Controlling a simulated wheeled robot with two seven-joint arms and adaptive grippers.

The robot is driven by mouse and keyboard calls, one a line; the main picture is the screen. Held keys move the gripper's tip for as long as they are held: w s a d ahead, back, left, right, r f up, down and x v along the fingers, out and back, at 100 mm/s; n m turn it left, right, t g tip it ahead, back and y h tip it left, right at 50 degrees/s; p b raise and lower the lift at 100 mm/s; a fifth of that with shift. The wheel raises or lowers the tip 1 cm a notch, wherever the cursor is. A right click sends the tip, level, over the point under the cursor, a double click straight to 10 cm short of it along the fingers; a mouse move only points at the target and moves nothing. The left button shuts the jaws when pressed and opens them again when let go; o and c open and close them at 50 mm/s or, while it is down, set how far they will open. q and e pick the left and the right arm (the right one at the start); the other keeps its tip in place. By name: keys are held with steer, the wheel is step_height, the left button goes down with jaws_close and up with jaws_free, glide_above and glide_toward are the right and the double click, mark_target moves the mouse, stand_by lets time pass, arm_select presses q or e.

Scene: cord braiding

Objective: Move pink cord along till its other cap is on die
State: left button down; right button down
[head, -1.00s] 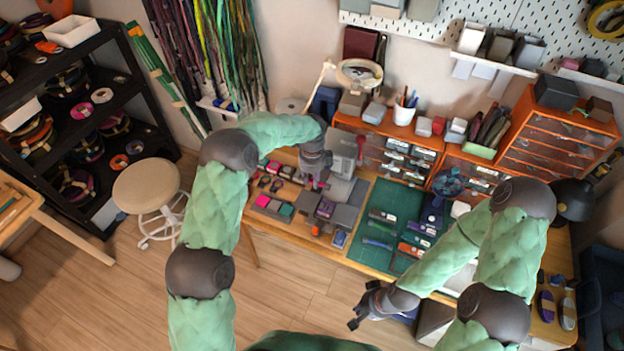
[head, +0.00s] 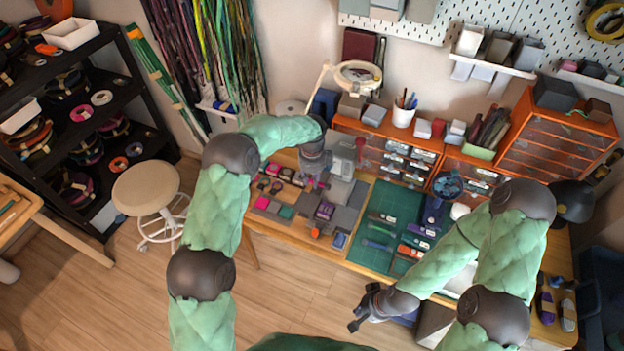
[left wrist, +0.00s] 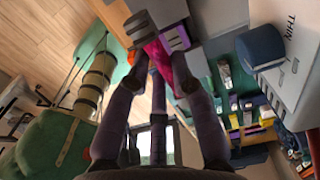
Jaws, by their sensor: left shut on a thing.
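My left gripper (head: 316,183) is low over the bench, beside the pale grey machine (head: 343,158). In the left wrist view its fingers (left wrist: 162,78) are closed around a bright pink piece (left wrist: 182,74), which looks like the pink cord. The pink piece runs close beside a grey block with purple parts (left wrist: 165,22). I cannot tell which part is the die, nor whether a cap touches it. The cord's caps cannot be made out. My right gripper (head: 364,308) is open and empty, in front of the bench over the floor.
A green cutting mat (head: 378,228) with several tools lies right of the grey blocks. A ring lamp (head: 358,74) and orange drawers (head: 555,135) stand behind. A round stool (head: 146,187) stands left of the bench. The floor in front is clear.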

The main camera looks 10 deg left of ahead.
mark_target(312, 181)
arm_select(q)
steer(key=c, duration=1)
jaws_free()
step_height(312, 181, up, 12)
